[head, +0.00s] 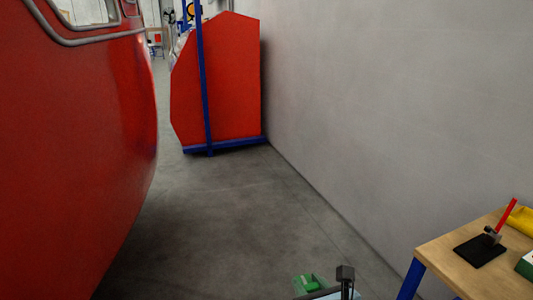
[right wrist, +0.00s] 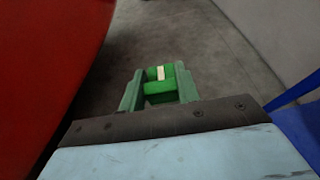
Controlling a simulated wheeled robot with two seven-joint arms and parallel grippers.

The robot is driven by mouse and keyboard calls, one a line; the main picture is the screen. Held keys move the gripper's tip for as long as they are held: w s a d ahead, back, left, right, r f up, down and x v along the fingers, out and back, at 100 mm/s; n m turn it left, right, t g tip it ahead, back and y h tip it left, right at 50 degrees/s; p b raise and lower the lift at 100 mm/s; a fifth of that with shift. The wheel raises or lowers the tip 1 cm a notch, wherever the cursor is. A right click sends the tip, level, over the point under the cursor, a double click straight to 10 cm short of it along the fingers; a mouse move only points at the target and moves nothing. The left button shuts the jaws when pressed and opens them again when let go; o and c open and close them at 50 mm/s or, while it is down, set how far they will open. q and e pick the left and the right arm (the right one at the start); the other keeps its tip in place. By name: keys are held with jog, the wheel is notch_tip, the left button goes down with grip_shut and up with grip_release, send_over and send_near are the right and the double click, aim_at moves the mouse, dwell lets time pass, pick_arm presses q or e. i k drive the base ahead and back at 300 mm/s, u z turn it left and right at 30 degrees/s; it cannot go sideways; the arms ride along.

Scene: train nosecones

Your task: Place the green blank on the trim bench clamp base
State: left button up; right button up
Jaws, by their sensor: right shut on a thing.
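The green blank (right wrist: 160,88), a small block with a pale stripe, sits between the two green fingers of my right gripper (right wrist: 157,80) in the right wrist view. My right gripper is shut on it, above the floor. In the head view my right gripper (head: 309,284) shows at the bottom edge, mostly cut off. The clamp base (head: 480,251) is a black plate with a grey clamp and a red handle. It lies on the wooden trim bench (head: 440,254) at the lower right, to the right of my right gripper and apart from it. My left gripper is not in view.
A large red curved body (head: 75,150) fills the left side. A red panel on a blue frame (head: 220,85) stands ahead by the grey wall (head: 400,100). A yellow item (head: 521,219) and a green-sided box (head: 526,265) are on the bench. The floor between is clear.

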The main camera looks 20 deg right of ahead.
aim_at(475, 252)
jog(key=z, duration=0.85)
jog(key=i, duration=1.15)
jog(key=z, duration=1)
